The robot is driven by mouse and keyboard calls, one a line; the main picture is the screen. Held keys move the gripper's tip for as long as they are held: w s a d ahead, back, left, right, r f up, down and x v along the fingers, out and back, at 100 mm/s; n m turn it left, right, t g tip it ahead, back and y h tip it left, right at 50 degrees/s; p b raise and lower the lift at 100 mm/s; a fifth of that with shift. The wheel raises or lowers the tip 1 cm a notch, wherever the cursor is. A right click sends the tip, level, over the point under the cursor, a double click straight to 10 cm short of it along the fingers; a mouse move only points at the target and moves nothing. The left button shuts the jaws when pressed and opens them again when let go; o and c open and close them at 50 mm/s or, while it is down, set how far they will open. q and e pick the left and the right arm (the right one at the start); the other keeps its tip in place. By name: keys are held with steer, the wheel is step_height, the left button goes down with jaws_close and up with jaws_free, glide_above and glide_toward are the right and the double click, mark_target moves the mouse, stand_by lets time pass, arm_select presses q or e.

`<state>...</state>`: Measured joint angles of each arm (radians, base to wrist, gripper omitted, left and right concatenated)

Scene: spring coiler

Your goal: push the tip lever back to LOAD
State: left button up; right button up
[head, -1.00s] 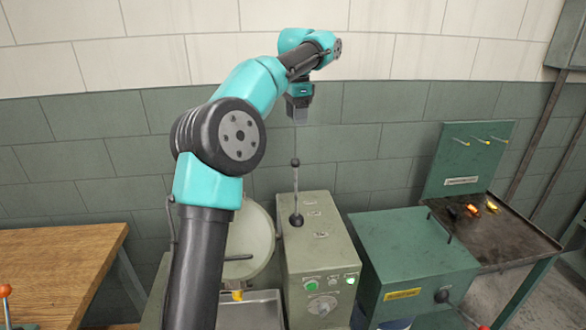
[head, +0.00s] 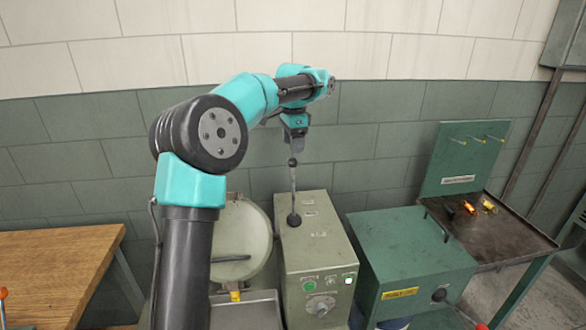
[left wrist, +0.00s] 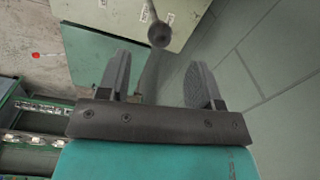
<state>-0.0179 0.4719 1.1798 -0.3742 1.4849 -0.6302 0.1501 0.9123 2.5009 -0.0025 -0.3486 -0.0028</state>
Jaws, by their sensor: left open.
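The tip lever (head: 294,192) is a thin rod with a dark ball knob (head: 293,162), standing nearly upright from a round black boot on top of the grey-green coiler cabinet (head: 308,250). Small labels lie beside it, too small to read. My left gripper (head: 296,151) is just above the knob, with its fingers pointing down. In the left wrist view, my gripper (left wrist: 161,65) is open and empty, and the lever's knob (left wrist: 159,34) shows ahead of the gap between the fingertips. I cannot tell if they touch. My right gripper is in neither view.
A round pale drum (head: 240,247) stands left of the cabinet above a metal tray. A green box (head: 410,250) stands close on its right. Farther right is a dark tray (head: 500,238) with orange-handled items. A wooden bench (head: 55,260) is at left, the tiled wall behind.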

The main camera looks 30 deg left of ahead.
mark_target(293, 167)
arm_select(q)
step_height(293, 167, down, 9)
steer(key=shift+a, duration=0.1)
stand_by(0.3)
jaws_close()
stand_by(0.5)
